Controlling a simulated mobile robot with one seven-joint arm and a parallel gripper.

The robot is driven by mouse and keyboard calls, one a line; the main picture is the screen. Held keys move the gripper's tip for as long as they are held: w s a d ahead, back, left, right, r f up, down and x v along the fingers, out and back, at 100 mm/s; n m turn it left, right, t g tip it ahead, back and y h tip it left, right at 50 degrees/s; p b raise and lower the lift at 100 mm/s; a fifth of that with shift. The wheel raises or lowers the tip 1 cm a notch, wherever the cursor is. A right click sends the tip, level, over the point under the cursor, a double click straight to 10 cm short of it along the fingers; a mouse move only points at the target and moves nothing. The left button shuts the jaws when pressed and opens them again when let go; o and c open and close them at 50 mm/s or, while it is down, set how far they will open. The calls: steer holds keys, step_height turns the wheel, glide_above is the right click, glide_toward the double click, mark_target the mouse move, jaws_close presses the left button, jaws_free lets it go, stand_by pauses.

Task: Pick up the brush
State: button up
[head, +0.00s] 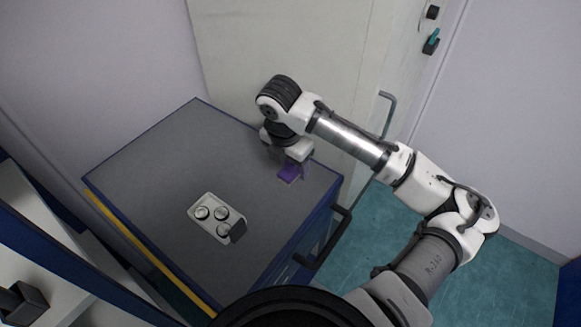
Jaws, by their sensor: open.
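A small purple block with a pale lower edge, which looks like the brush (290,173), is on the grey worktop near its right side. My gripper (285,160) is at the end of the arm, pointing down close above or around the brush. It is open. The arm end hides part of the brush's far side, and the fingers are too small to make out. I cannot tell whether they touch it.
A light tray (196,212) with three round metal pieces and a dark block (238,231) sits on the worktop (150,170), nearer the front. The left of the worktop is clear. A pale door or cabinet (250,60) stands behind; dark handles (325,240) are at the right edge.

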steer(key=shift+w+f, duration=0.1)
steer(key=shift+f, duration=0.4)
steer(key=c, duration=1.1)
steer(key=shift+r, duration=0.1)
step_height(320, 180, up, 20)
steer(key=b, duration=0.1)
steer(key=o, duration=0.4)
steer(key=shift+c, duration=1.3)
